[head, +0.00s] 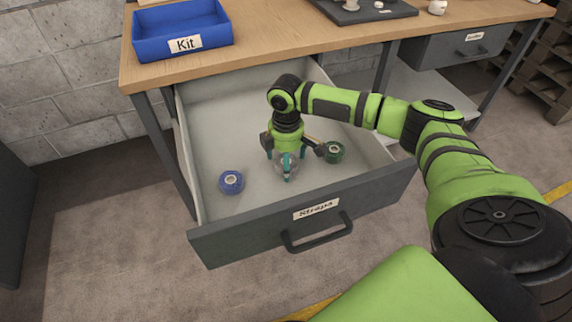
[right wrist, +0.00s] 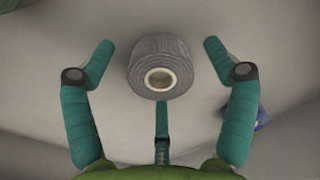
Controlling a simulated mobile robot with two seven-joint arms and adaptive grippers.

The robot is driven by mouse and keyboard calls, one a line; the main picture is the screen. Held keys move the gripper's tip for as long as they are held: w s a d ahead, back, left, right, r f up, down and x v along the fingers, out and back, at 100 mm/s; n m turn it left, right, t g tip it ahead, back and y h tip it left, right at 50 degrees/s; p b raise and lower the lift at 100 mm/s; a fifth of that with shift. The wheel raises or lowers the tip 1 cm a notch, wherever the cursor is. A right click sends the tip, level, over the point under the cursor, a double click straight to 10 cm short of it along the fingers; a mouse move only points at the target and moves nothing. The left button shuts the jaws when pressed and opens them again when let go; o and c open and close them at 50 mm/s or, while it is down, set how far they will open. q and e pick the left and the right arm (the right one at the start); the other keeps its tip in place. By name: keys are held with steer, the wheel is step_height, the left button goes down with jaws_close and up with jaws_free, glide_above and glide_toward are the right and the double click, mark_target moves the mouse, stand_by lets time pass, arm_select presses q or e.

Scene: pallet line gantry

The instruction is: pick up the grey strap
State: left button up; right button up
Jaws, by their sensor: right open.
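The grey strap (right wrist: 160,68) is a wound roll with a pale core, lying on the drawer floor. In the right wrist view it sits between the fingertips of my right gripper (right wrist: 159,50), with gaps on both sides. In the head view my right gripper (head: 286,162) points down into the open drawer labelled Straps (head: 262,228). Its fingers are spread around the grey strap and mostly hide it there. My left gripper is not in view.
A blue strap roll (head: 231,182) lies to the left in the drawer and a green roll (head: 334,152) close to the right. The drawer walls surround them. A blue bin labelled Kit (head: 150,47) stands on the wooden bench (head: 285,38) above.

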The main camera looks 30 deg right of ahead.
steer(key=c, duration=1.4)
steer(key=shift+o, duration=0.2)
